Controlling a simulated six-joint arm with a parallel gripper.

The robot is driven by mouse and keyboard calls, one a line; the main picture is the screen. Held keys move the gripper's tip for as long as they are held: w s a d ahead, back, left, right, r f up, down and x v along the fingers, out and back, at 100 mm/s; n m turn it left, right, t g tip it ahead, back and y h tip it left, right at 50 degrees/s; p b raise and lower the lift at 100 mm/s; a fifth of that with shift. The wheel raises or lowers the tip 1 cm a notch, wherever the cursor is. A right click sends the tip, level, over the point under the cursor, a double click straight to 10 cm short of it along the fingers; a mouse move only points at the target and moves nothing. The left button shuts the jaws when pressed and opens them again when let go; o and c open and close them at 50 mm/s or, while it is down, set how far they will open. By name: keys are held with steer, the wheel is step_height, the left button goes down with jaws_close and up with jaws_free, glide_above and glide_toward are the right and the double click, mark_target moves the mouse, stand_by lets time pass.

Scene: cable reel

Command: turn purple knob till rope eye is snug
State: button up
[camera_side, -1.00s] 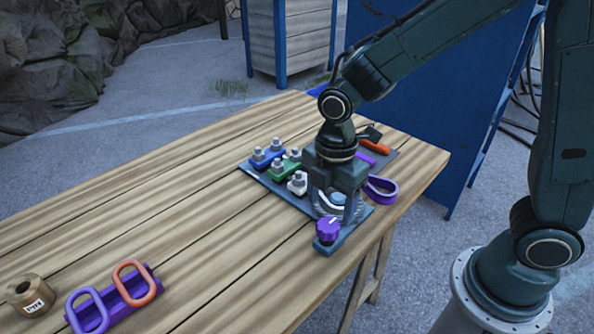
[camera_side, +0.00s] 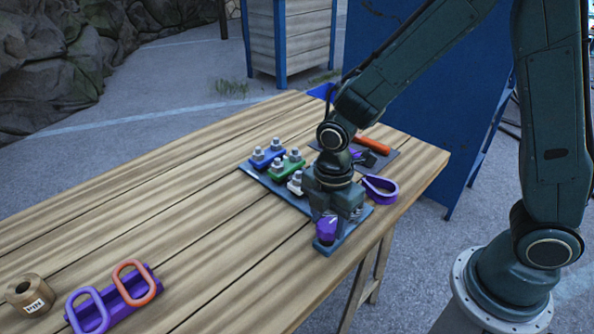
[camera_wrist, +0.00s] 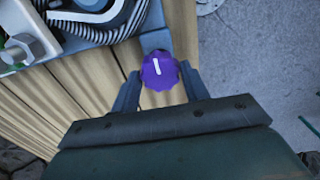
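The purple knob (camera_side: 327,230) sits on the near end of the dark base plate (camera_side: 262,182), partly covered by my gripper (camera_side: 333,205) in the side view. In the wrist view the knob (camera_wrist: 160,71) lies between my two fingertips, its white mark running roughly along the finger direction. A narrow gap seems to show on each side, so my gripper looks open around it. A purple loop (camera_side: 381,189), probably the rope eye, rests right of my gripper. Black-and-white striped rope (camera_wrist: 112,33) shows at the wrist view's top left. Its tightness is hard to tell.
Blue (camera_side: 268,155) and green (camera_side: 287,165) bolted clamps stand on the plate, with a white one (camera_side: 296,183) nearby. An orange-handled tool (camera_side: 372,144) lies behind. A purple rack with rings (camera_side: 131,291) and a tan roll (camera_side: 31,294) are front left. The middle planks are clear.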

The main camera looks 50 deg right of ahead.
steer(key=c, duration=0.4)
steer(key=shift+o, duration=0.2)
